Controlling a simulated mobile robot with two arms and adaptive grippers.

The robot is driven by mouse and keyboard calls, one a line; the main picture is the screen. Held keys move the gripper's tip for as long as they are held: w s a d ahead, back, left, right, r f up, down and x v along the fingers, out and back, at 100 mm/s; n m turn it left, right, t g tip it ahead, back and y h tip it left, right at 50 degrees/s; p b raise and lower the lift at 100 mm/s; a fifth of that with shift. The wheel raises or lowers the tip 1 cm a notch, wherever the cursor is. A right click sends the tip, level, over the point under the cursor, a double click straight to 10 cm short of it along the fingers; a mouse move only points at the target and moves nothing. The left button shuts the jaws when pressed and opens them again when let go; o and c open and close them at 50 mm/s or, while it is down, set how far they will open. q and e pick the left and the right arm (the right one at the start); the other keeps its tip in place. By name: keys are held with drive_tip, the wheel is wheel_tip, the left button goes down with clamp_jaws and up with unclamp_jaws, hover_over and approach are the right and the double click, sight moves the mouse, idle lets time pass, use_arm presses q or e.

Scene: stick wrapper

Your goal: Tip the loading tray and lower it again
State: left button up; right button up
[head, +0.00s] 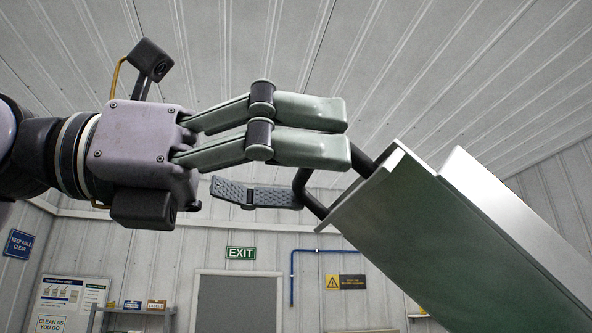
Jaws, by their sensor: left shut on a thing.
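The loading tray (455,245) is a long green-grey metal piece in the right half of the head view. It slants, with its handle end up at the left and its body running down to the right. A black bar handle (303,188) sticks out of its upper left end. My left gripper (325,160) comes in from the left and is shut on this handle, with two green fingers above and a grey padded finger below. The fingers hide part of the handle. My right gripper is not in view.
A light metal panel (515,230) stands beside the tray at the right. Behind are a grey door (237,303) under a green exit sign (240,253), a blue pipe (292,275), a shelf with boxes (133,306) and wall signs. The space above the tray is clear.

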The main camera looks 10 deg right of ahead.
use_arm(q)
drive_tip(key=shift+r, duration=0.15)
drive_tip(key=o, duration=1.3)
drive_tip(key=shift+c, duration=0.2)
drive_tip(key=shift+o, duration=0.8)
drive_tip(key=shift+s+d, duration=0.1)
drive_tip(key=shift+s, duration=0.05)
drive_tip(key=a, duration=1.2)
